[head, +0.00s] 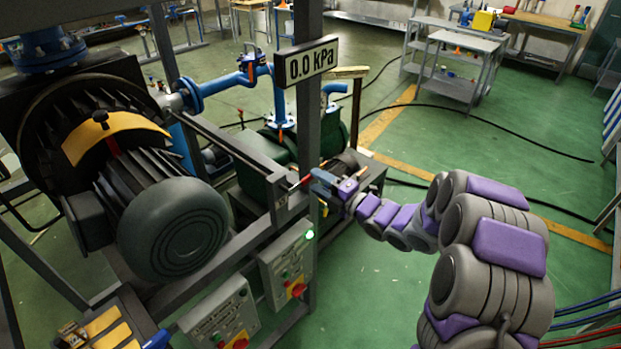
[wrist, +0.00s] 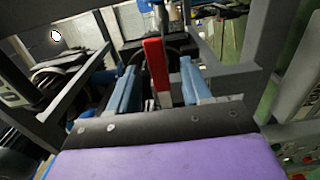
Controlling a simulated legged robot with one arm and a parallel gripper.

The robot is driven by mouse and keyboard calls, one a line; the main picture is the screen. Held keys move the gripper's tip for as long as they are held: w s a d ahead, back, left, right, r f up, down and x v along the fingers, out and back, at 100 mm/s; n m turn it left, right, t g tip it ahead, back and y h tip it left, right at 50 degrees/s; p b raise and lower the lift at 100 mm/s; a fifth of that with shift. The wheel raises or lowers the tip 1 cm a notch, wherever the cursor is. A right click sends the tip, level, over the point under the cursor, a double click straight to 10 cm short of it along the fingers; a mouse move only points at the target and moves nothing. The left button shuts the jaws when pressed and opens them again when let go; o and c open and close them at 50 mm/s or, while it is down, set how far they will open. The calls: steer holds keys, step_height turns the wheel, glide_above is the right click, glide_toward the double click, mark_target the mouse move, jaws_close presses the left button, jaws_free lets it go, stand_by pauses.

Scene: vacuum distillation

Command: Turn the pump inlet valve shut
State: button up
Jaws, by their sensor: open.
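A red lever handle (head: 301,183) sticks out by the frame post, at the front of my gripper (head: 322,182). In the wrist view the red lever (wrist: 156,66) stands upright between the two blue fingers of my gripper (wrist: 159,80). The fingers are open, with a gap visible on each side of the lever. The valve body behind the lever is mostly hidden. Another blue valve (head: 251,65) sits on the blue pipe higher up, away from my gripper.
A large motor (head: 172,228) stands at the left. Control boxes (head: 288,262) with red-and-yellow switches and a green light are below. Grey frame bars surround my gripper. Green floor lies open at right.

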mark_target(312, 179)
steer(key=shift+x, duration=1.85)
jaws_close()
steer(key=shift+s+f, duration=0.1)
